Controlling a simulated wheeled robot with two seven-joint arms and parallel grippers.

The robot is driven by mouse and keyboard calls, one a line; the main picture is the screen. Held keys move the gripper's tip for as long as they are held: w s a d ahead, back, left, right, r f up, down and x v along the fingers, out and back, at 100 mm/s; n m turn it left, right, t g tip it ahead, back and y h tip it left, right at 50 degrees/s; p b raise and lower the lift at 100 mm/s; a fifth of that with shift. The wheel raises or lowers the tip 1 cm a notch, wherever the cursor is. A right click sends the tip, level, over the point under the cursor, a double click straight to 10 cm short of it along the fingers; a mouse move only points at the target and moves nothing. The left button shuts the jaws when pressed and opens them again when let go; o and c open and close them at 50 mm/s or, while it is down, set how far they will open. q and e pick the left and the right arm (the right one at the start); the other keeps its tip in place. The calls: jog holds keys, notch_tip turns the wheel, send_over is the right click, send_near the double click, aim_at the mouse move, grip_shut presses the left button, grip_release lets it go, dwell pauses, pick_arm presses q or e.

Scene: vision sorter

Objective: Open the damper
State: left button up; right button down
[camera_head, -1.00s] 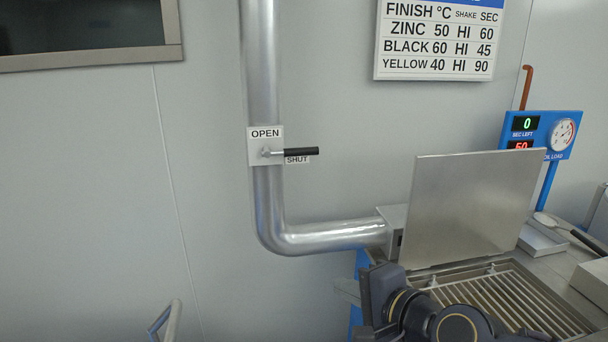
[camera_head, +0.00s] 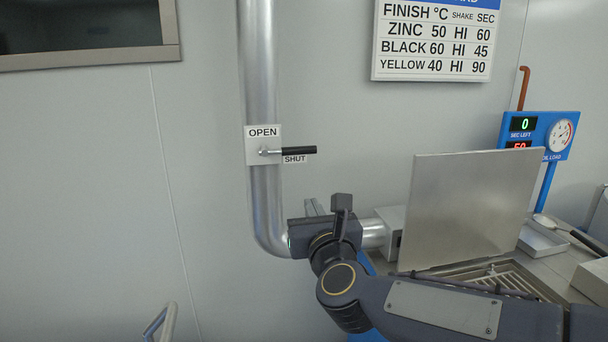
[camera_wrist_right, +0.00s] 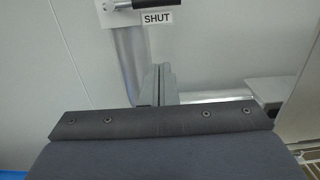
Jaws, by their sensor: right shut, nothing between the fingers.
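The damper handle (camera_head: 296,150) is a short lever with a black grip on the vertical metal duct (camera_head: 260,80). It points right, level, just above the SHUT label (camera_head: 294,159); the OPEN label (camera_head: 263,132) is above its pivot. My right gripper (camera_head: 314,207) is shut and empty, below the handle and in front of the duct's bend, apart from the lever. In the right wrist view the closed fingers (camera_wrist_right: 158,84) point up toward the wall, with the SHUT label (camera_wrist_right: 157,18) and part of the black grip (camera_wrist_right: 163,3) beyond them. My left gripper is not in view.
A finish chart (camera_head: 433,40) hangs on the wall. An upright metal panel (camera_head: 470,210) stands at right above a slatted grate (camera_head: 490,278), with a blue gauge post (camera_head: 540,135) behind.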

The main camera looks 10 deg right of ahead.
aim_at(287, 150)
jog(key=w+r+p, duration=0.4)
jog(key=w+p, duration=0.1)
jog(key=w, duration=0.5)
jog(key=shift+w+r+p, duration=0.2)
jog(key=shift+w+p, duration=0.15)
jog(key=shift+d, duration=0.1)
